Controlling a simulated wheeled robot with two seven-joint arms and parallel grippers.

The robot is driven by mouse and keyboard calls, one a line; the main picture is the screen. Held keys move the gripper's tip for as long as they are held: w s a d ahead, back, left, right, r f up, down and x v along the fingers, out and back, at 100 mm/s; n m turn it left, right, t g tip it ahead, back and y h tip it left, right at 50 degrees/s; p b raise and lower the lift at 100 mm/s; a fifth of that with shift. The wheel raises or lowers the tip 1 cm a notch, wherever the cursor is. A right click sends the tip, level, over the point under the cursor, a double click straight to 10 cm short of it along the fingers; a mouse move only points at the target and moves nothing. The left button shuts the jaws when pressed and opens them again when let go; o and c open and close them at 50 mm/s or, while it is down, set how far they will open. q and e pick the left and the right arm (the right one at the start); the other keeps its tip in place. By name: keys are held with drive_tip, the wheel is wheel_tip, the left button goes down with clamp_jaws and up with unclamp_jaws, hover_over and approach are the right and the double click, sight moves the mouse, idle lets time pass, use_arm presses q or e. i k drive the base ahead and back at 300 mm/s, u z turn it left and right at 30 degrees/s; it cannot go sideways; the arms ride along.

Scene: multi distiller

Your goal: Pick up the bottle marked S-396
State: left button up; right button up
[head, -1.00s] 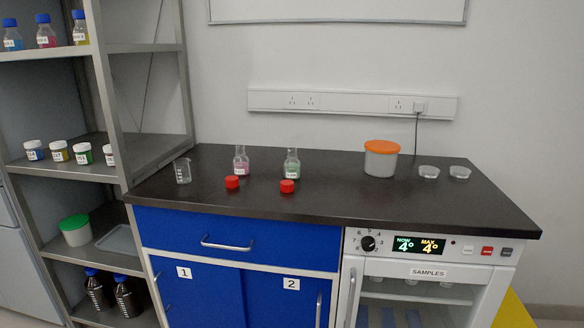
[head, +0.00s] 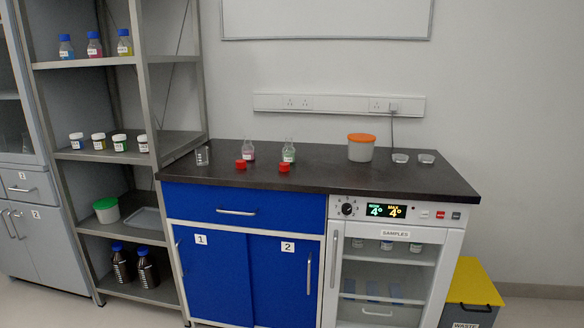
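No label reading S-396 is legible in the head view. Blue-capped bottles with small labels stand on the upper shelf: a blue one (head: 66,47), a pink one (head: 95,45) and a yellow one (head: 125,43). Several white-capped jars, including a green-labelled one (head: 119,142), stand on the middle shelf. Two dark brown blue-capped bottles, a left one (head: 121,265) and a right one (head: 147,268), stand on the low shelf. White-lidded containers (head: 386,245) show dimly behind the glass of the samples fridge. Neither of my grippers is in view.
The dark counter (head: 330,178) holds a beaker (head: 202,156), two flasks, red caps, an orange-lidded tub (head: 361,150) and two dishes. Below are blue cabinets (head: 210,275) and the shut fridge (head: 334,290). A yellow-lidded waste bin (head: 472,282) stands right. Floor shows at lower right.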

sight(288, 152)
drive_tip(key=u, duration=3.95)
drive_tip(key=i, duration=0.1)
drive_tip(key=z, duration=2.55)
drive_tip(key=i, duration=0.95)
drive_tip(key=z, duration=0.55)
drive_tip(key=i, duration=0.9)
drive_tip(key=z, duration=0.8)
